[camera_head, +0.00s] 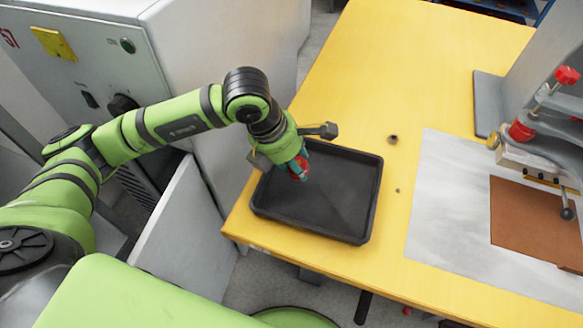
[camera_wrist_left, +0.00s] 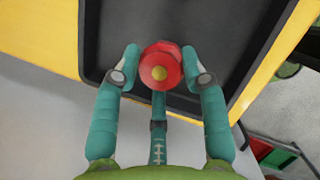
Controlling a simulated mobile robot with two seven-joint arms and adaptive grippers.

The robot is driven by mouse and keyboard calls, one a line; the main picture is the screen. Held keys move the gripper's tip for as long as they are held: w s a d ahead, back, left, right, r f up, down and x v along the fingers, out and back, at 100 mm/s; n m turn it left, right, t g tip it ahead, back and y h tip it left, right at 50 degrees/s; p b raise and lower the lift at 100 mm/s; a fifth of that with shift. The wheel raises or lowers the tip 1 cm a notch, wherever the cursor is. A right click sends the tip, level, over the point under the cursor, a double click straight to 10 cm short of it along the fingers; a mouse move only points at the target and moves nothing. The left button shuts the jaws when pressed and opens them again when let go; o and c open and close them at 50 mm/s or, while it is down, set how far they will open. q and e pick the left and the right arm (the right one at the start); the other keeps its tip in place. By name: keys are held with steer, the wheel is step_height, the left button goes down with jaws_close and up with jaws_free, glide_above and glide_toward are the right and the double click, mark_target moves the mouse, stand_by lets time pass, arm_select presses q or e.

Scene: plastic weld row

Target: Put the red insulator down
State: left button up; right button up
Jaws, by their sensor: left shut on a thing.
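The red insulator (camera_wrist_left: 163,67) is held between the teal fingertips of my left gripper (camera_wrist_left: 160,72) in the left wrist view. In the head view, the red insulator (camera_head: 299,170) shows partly behind the fingers of my left gripper (camera_head: 297,168). The gripper is over the left part of the black tray (camera_head: 350,236). I cannot tell whether the insulator touches the tray floor. My right gripper is not in view.
The tray sits on the yellow table (camera_head: 407,60) near its front left corner. A small dark ring (camera_head: 392,139) lies right of the tray. A grey sheet (camera_head: 440,200) with a brown mat (camera_head: 530,222) and a red-handled clamp device (camera_head: 545,130) are at right. A grey cabinet (camera_head: 195,50) stands left.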

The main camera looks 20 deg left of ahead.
mark_target(291, 173)
arm_select(q)
steer(key=shift+w+a+f, duration=0.2)
steer(key=shift+a+f, duration=0.25)
steer(key=shift+a, duration=0.1)
steer(key=shift+f+p, duration=0.3)
steer(key=shift+f, duration=1.6)
steer(key=shift+f, duration=0.2)
steer(key=o, duration=0.9)
steer(key=shift+r, duration=0.1)
steer(key=b+v, duration=0.1)
steer(key=v, duration=1.1)
steer(key=shift+r, duration=0.1)
